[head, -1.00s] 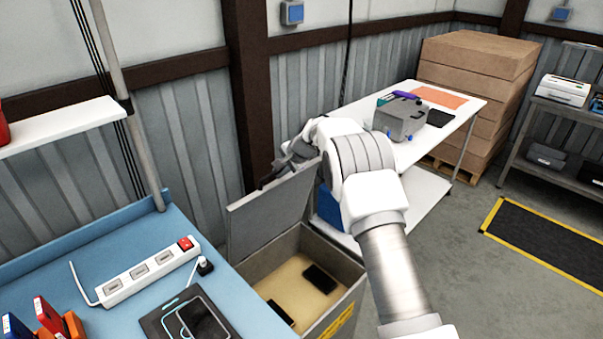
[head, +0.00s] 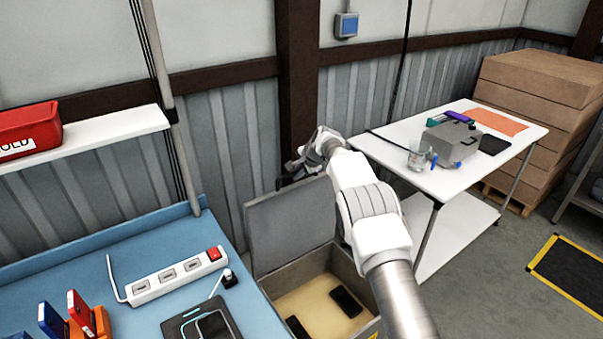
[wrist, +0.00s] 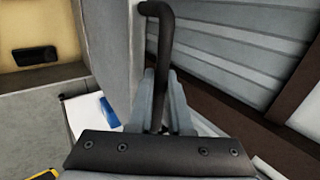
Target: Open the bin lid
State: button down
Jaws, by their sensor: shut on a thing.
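The grey bin (head: 362,285) stands beside the blue bench, with its lid (head: 290,228) raised steeply and the inside exposed. Two dark phone-like objects lie on the bin's tan floor; one of them (head: 346,301) shows clearly. My gripper (head: 290,172) is at the lid's top edge. In the wrist view my gripper (wrist: 162,105) is shut on a dark bar handle (wrist: 162,45) on the lid (wrist: 105,45). The exact contact is partly hidden by the fingers.
The blue bench (head: 80,262) at left holds a power strip (head: 178,275) and a dark tablet-like device. A white table (head: 395,160) stands to the right, carrying a grey box (head: 452,143) and a glass. Corrugated wall (head: 225,150) and a brown post (head: 298,100) are close behind the lid.

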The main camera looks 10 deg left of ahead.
dwell(0.4)
jog(key=c, duration=0.8)
grip_release()
jog(key=shift+c, duration=0.2)
jog(key=b+v, duration=0.4)
jog(key=v, duration=1.3)
jog(key=shift+r, duration=0.2)
jog(key=shift+s, duration=0.1)
